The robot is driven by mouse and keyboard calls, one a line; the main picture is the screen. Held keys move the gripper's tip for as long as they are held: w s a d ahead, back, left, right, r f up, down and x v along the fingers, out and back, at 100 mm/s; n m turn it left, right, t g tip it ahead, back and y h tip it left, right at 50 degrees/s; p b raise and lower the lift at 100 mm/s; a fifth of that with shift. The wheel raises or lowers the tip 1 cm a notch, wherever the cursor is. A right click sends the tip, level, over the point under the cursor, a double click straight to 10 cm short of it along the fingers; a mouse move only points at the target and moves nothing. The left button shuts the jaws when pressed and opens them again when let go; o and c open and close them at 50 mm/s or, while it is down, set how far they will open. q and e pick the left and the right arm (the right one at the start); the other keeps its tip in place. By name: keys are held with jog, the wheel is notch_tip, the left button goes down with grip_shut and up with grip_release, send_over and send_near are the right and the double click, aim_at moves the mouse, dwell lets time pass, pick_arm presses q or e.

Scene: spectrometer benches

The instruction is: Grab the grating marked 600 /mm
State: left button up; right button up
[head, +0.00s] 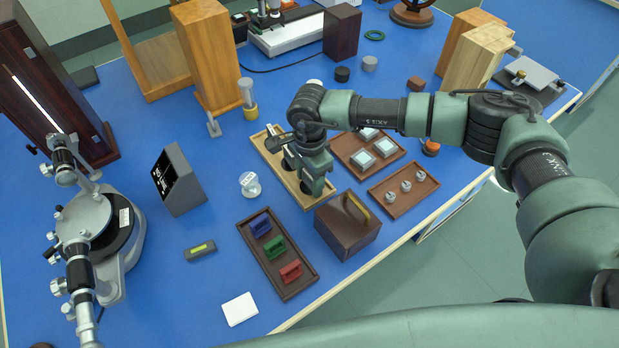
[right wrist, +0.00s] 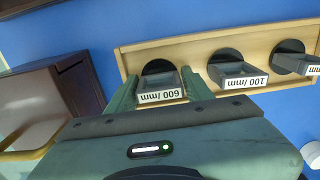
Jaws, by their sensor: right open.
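The grating marked 600 /mm (right wrist: 161,95) sits at the left end of a light wooden rack (right wrist: 205,42) in the right wrist view, its label upside down. My right gripper (right wrist: 155,82) is open, with one finger on each side of this grating; I cannot tell whether they touch it. A grating marked 100 /mm (right wrist: 240,80) sits to its right, close to the right finger. A third grating (right wrist: 293,62) has its label cut off. In the head view my right gripper (head: 314,172) is over the rack (head: 268,158) and hides much of it. My left gripper is not in view.
A brown box (head: 345,232) with a yellow handle stands close in front of the gripper. A tray (head: 252,250) of coloured holders lies to the left, with two brown trays (head: 378,192) (head: 342,142) to the right. A spectrometer (head: 95,225) stands far left.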

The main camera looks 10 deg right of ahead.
jog(key=c, duration=1.1)
jog(key=shift+o, duration=0.2)
